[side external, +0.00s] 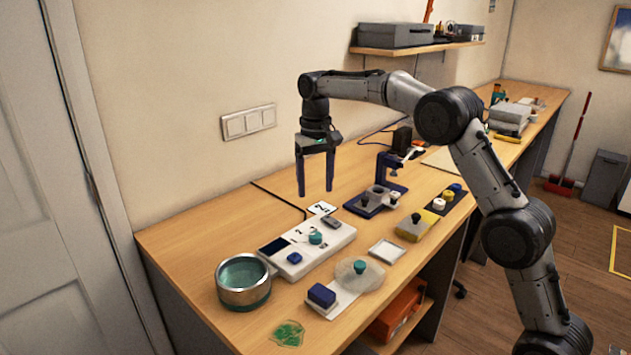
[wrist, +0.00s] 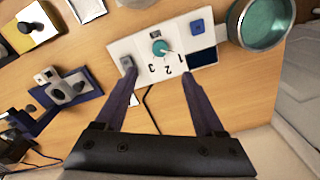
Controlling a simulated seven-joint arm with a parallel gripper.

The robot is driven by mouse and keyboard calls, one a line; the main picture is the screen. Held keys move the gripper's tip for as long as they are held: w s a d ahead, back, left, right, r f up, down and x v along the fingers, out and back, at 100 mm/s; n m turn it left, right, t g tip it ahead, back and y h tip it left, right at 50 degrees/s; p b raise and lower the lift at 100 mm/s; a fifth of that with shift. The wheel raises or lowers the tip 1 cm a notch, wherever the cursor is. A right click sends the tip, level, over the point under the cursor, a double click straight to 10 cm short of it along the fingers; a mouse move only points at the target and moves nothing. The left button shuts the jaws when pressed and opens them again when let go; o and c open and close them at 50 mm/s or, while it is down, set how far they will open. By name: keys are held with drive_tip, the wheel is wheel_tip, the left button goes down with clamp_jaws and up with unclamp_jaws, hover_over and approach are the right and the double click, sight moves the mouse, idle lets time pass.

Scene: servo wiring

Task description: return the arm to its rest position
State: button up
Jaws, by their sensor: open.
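My gripper (side external: 315,178) is raised above the back part of the wooden bench, pointing down. Its two dark blue fingers are apart with nothing between them. In the wrist view the open fingers (wrist: 160,88) reach toward a white panel (wrist: 122,46), which lies on the bench beyond the tips. The panel carries a teal knob (wrist: 160,48), a blue block (wrist: 197,26), a grey block and printed numbers. In the side view the panel (side external: 290,268) lies below and in front of the gripper, clear of it.
A metal bowl with teal inside (side external: 243,280) stands at the bench's left. A blue stand with a grey part (side external: 388,170) is right of the gripper. A white plate with a blue box (side external: 322,295) is near the front edge. The wall and a shelf (side external: 420,46) lie behind.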

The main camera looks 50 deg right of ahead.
drive_tip(key=shift+r, duration=0.3)
drive_tip(key=s+a+r+t, duration=0.2)
drive_tip(key=s+r, duration=0.3)
drive_tip(key=r, duration=0.5)
drive_tip(key=s+a+r+n+t, duration=0.1)
drive_tip(key=s+r, duration=0.1)
drive_tip(key=s, duration=0.4)
drive_tip(key=s+a+r, duration=0.2)
drive_tip(key=s+r, duration=0.1)
drive_tip(key=s, duration=0.3)
drive_tip(key=s+f+n+t, duration=0.2)
drive_tip(key=s+f, duration=0.2)
drive_tip(key=s, duration=0.8)
drive_tip(key=s+a+f+n, duration=0.1)
drive_tip(key=s+f+n, duration=0.1)
drive_tip(key=s+f, duration=0.5)
wheel_tip(320, 180, down, 3)
drive_tip(key=shift+f+t, duration=0.1)
drive_tip(key=shift+t, duration=0.2)
